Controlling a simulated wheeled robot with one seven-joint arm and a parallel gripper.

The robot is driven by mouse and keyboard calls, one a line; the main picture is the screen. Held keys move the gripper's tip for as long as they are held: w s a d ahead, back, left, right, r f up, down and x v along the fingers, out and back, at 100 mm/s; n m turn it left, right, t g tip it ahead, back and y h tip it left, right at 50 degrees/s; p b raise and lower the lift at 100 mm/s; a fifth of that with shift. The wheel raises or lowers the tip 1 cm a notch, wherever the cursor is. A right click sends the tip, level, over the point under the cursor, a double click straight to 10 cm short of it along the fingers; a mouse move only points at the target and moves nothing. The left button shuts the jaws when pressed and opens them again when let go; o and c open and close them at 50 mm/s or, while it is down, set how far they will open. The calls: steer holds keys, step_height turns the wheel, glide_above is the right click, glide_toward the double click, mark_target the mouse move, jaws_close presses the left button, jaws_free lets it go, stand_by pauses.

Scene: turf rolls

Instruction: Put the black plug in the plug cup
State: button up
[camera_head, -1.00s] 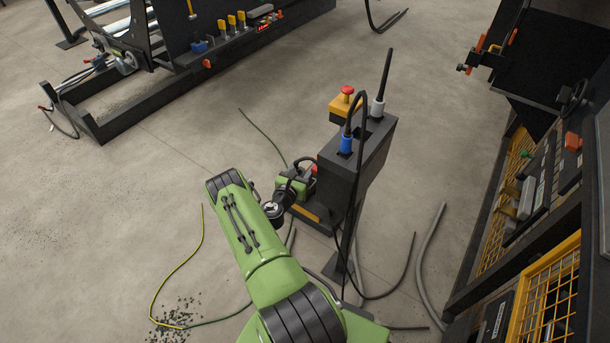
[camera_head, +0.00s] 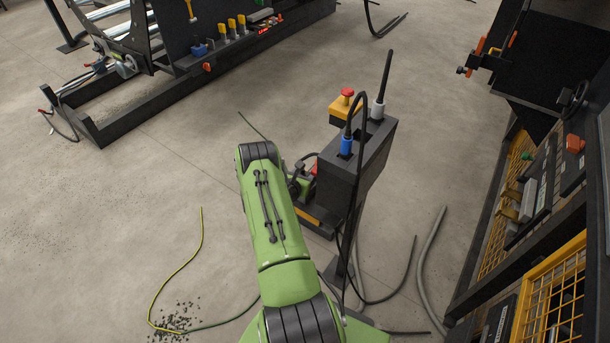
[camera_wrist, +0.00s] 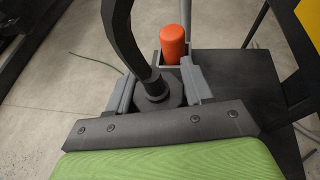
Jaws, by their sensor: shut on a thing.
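The black plug (camera_wrist: 154,90) sits between the two grey fingers of my gripper (camera_wrist: 160,78) in the wrist view. A thick black cable rises from it toward the upper left. Just beyond it, an orange-red plug (camera_wrist: 173,43) stands upright in a small grey holder (camera_wrist: 184,63), which may be the plug cup. The black plug's lower end is hidden. In the head view my gripper (camera_head: 303,180) is mostly behind my green arm, left of a dark post. A bit of red (camera_head: 314,168) shows beside it.
The dark post (camera_head: 345,180) carries a blue plug (camera_head: 346,145), a pale grey plug (camera_head: 377,110) and a yellow box with a red button (camera_head: 346,104). Cables lie on the floor around it. A yellow-mesh machine (camera_head: 545,295) stands at right; floor at left is mostly open.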

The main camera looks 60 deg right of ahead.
steer(key=shift+f, duration=0.15)
steer(key=o, duration=1.1)
